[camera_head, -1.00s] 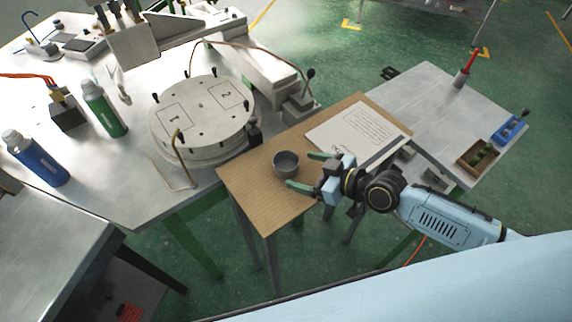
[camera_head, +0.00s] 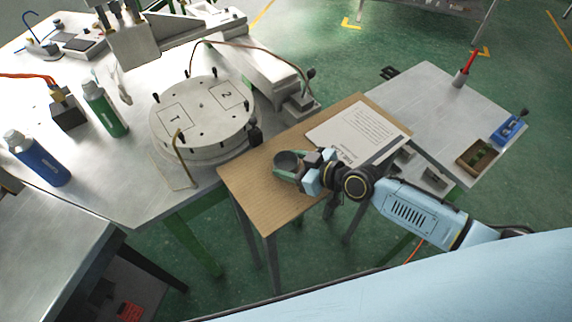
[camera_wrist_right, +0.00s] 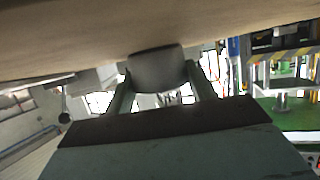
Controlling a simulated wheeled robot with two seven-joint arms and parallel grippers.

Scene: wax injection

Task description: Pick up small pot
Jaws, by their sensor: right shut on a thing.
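The small pot (camera_head: 287,161) is a round, dark grey metal cup on the wooden table (camera_head: 251,190). My right gripper (camera_head: 290,168) comes in from the right and its green fingers are shut on the pot's sides. In the right wrist view the pot (camera_wrist_right: 157,69) sits between the two fingers (camera_wrist_right: 160,88), against the tan surface at the top of that picture. I cannot tell whether the pot still touches the table. My left gripper is not in view.
A sheet of printed paper (camera_head: 352,135) lies on the wooden table behind my right gripper. A round numbered turntable (camera_head: 203,112) stands on the metal bench to the left. Green (camera_head: 105,108) and blue (camera_head: 38,158) bottles stand further left. A grey side table (camera_head: 440,100) is at the right.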

